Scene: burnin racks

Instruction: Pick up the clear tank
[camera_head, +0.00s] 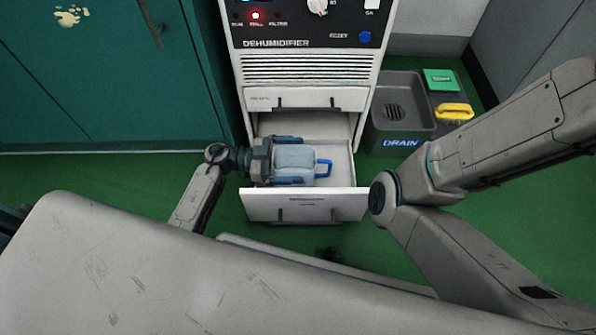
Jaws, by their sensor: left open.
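The clear tank (295,158) is a pale, see-through box with a blue handle (323,168) on its right side. It sits in the pulled-out lower drawer (338,206) of the dehumidifier. My left gripper (290,159) reaches in from the left, with one finger along the tank's far side and one along its near side. The jaws are open around the tank; whether they touch it I cannot tell. My right arm comes in from the right, and its gripper is not in view.
The dehumidifier (305,68) stands behind the drawer, with a lit red lamp on its panel. A grey drain basin (398,112) with a yellow handle and a green item is to its right. A teal cabinet (95,75) is at left. Green floor shows around the drawer.

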